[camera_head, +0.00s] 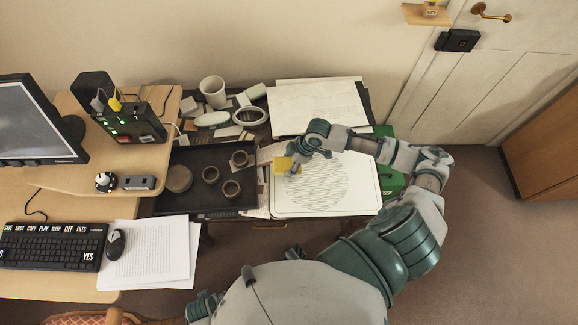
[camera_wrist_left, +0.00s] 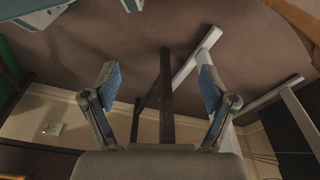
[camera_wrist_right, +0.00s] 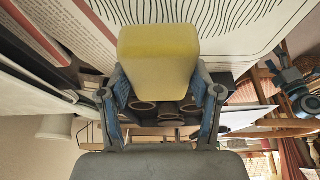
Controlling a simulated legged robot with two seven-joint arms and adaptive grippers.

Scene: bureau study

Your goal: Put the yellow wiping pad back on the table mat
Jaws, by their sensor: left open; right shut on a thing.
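The yellow wiping pad (camera_head: 283,165) is in my right gripper (camera_head: 292,160), over the left edge of the white table mat (camera_head: 350,205) with its circle of lines. In the right wrist view the pad (camera_wrist_right: 158,55) sits between the two blue-lined fingers, with the wavy-lined mat (camera_wrist_right: 240,35) beyond it. I cannot tell whether the pad touches the mat. My left gripper (camera_wrist_left: 158,88) is open and empty in the left wrist view, with floor and furniture legs beyond it. It does not show clearly in the head view.
A dark tray (camera_head: 180,207) with several small cups lies left of the mat. Papers (camera_head: 318,105), a white cup (camera_head: 213,90) and white pieces lie behind. A desk with a keyboard (camera_head: 52,245) and monitor stands at the left. Open floor lies right.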

